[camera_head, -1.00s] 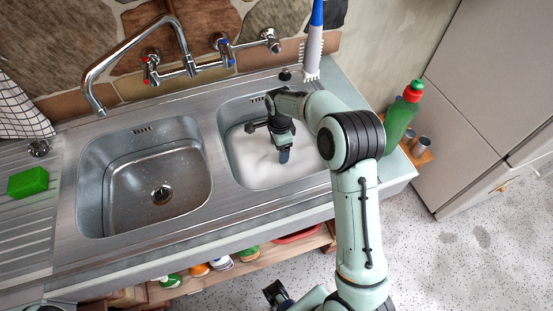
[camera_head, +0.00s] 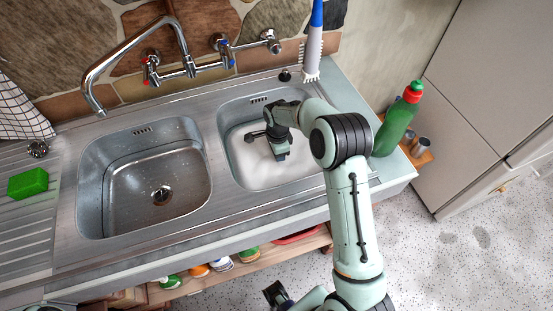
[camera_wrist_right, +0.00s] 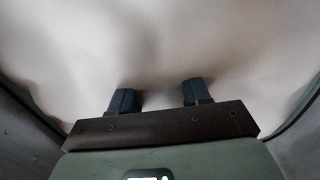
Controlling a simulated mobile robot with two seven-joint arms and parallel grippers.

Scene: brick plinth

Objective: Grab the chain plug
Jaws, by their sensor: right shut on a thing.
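My right gripper (camera_head: 281,155) reaches down into the right-hand sink basin (camera_head: 232,172), which holds cloudy white, foamy-looking water. In the right wrist view, its two dark blue fingers (camera_wrist_right: 158,98) stand apart, with their tips against or in the white surface. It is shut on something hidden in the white. No chain or plug can be made out between the fingers. I cannot make out my left gripper.
The left basin (camera_head: 120,180) is empty, with an open drain. A tap (camera_head: 125,48) stands behind it. A brush (camera_head: 314,45) and a green bottle (camera_head: 397,125) stand near the right basin. A green sponge (camera_head: 28,183) lies on the draining board (camera_head: 30,225).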

